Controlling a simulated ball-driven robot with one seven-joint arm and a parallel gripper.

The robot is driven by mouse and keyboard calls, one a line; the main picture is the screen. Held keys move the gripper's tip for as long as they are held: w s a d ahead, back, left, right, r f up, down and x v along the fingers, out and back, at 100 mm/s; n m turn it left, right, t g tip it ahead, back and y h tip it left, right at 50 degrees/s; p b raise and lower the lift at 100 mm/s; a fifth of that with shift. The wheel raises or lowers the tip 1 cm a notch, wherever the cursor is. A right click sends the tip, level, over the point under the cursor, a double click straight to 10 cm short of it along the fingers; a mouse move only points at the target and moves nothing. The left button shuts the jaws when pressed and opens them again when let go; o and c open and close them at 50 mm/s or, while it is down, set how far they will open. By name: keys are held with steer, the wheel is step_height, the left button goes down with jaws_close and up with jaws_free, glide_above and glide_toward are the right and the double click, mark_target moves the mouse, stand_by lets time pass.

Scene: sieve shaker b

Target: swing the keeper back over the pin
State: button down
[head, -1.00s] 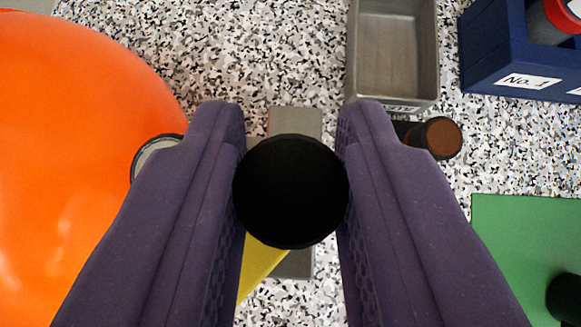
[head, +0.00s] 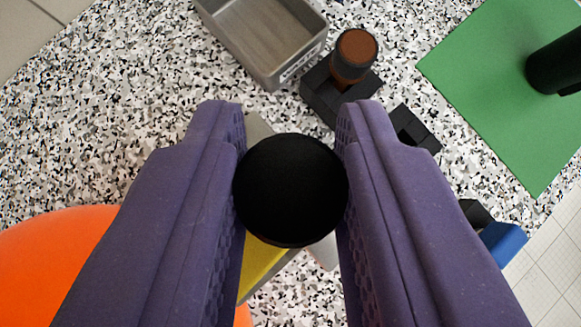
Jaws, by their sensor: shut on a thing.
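My gripper (head: 292,120) has its two purple fingers shut on a round black knob (head: 291,190), seen end-on. A yellow piece (head: 261,264) shows below the knob, partly hidden by it and the left finger; it may be the keeper, but their joint is hidden. A grey bar (head: 258,128) shows past the knob, running obliquely. A brown-topped dark cylinder (head: 356,52), possibly the pin, stands on a black block (head: 325,95) beyond the right fingertip. A black notched piece (head: 420,132) lies right of that block. The held knob is apart from them in the picture.
A grey metal tray (head: 268,72) lies at the top. A green mat (head: 500,85) with a black cylinder (head: 556,65) is at upper right. A large orange rounded thing (head: 50,265) fills the lower left. A blue piece (head: 502,243) is at right. Speckled counter is bare at left.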

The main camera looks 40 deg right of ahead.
steer(key=shift+m+p, duration=0.4)
steer(key=shift+p, duration=0.05)
steer(key=c, duration=1.1)
jaws_free()
steer(key=shift+d, duration=0.1)
steer(key=shift+o, duration=1.2)
steer(key=shift+w, duration=0.15)
steer(key=p+v, duration=0.1)
steer(key=v, duration=0.6)
steer(key=shift+a+r, duration=0.2)
steer(key=shift+a, duration=0.1)
